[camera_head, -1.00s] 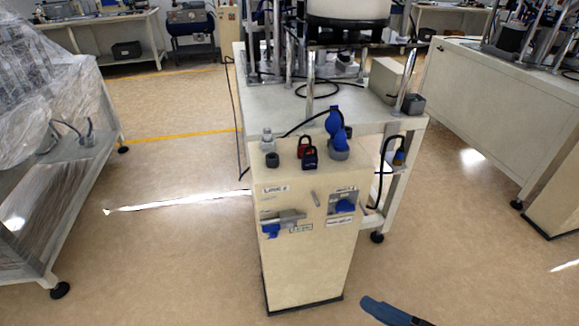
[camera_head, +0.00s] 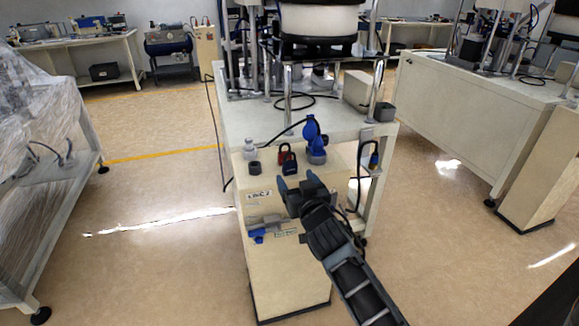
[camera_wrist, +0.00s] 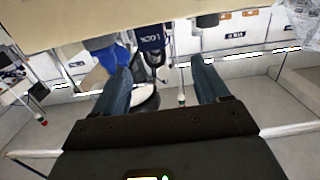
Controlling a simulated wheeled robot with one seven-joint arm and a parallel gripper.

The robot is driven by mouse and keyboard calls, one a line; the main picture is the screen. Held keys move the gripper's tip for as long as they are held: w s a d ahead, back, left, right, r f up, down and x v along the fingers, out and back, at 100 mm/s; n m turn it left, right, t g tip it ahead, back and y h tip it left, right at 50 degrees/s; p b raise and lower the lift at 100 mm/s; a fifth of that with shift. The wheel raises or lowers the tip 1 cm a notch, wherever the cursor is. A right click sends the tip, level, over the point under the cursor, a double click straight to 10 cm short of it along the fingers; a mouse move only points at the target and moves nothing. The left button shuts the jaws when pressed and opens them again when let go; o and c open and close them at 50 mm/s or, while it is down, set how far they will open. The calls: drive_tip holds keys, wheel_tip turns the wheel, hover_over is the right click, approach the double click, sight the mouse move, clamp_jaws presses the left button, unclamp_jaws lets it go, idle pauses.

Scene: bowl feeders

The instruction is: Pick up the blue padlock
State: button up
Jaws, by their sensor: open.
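The blue padlock (camera_head: 289,167) is small and dark navy. It stands on top of the beige cabinet (camera_head: 326,150), close to its front edge, in front of a red padlock (camera_head: 285,154). My gripper (camera_head: 298,182) is open and empty, just in front of the cabinet's top edge and near the blue padlock, apart from it. In the wrist view the blue padlock (camera_wrist: 151,38) shows its lettered face beyond and between the two spread fingers (camera_wrist: 163,78).
A blue connector (camera_head: 314,140) stands right of the padlocks; its blue body also shows in the wrist view (camera_wrist: 108,56). A machine table (camera_head: 235,120) rises behind. Floor left of the cabinet is clear.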

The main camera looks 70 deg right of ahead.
sight(291, 166)
drive_tip(key=shift+s+d+f+p+x, duration=0.15)
drive_tip(key=shift+p+x, duration=0.2)
drive_tip(key=shift+x, duration=0.95)
drive_tip(key=shift+s+d+f+p+x, duration=0.15)
drive_tip(key=shift+p+x, duration=0.25)
drive_tip(key=shift+x, duration=0.95)
drive_tip(key=shift+s+d+f+p+x, duration=0.15)
drive_tip(key=shift+p+x, duration=0.2)
drive_tip(key=shift+x, duration=0.95)
drive_tip(key=shift+a, duration=0.1)
drive_tip(key=c, duration=1.2)
drive_tip(key=shift+c, duration=0.2)
drive_tip(key=shift+r, duration=0.1)
